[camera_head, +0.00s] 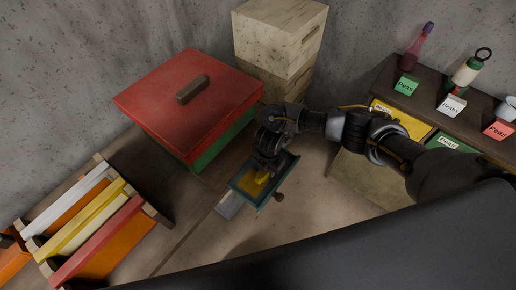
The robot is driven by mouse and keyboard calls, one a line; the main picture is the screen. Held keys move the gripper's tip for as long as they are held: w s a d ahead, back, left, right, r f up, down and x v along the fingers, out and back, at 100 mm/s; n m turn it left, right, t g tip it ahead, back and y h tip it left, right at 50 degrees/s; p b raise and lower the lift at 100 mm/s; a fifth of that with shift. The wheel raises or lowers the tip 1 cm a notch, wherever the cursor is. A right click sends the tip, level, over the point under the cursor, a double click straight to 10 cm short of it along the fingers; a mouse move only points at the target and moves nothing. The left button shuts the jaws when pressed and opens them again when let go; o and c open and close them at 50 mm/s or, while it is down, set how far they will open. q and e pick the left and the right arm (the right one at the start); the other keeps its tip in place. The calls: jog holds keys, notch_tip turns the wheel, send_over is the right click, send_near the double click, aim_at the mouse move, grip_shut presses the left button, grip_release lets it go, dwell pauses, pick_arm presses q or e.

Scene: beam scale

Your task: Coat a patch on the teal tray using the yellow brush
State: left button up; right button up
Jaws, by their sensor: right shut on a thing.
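The teal tray (243,187) is a shallow tray near the middle of the head view, just right of the red-lidded box. A yellow patch and the yellow brush (262,176) show in it, and the two are hard to tell apart. My right gripper (265,163) reaches over the tray from the right, pointing down. It is shut on the yellow brush, and the gripper hides part of the brush. I cannot tell whether the bristles touch the tray. My left gripper is not in view.
A green box with a red lid (190,98) stands behind the tray. Pale wooden boxes (280,40) are stacked at the back. Coloured frames (90,225) stand at the lower left. A shelf (440,101) with bottles and labels is at the right. A dark knob (278,197) is beside the tray.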

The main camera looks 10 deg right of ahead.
notch_tip(320, 180, up, 2)
jog(key=shift+r+p, duration=0.2)
jog(key=shift+p, duration=0.15)
notch_tip(320, 180, up, 2)
jog(key=shift+s+a+r+p, duration=0.15)
jog(key=shift+r+p, duration=0.1)
jog(key=shift+p, duration=0.9)
notch_tip(320, 180, up, 3)
jog(key=p, duration=0.3)
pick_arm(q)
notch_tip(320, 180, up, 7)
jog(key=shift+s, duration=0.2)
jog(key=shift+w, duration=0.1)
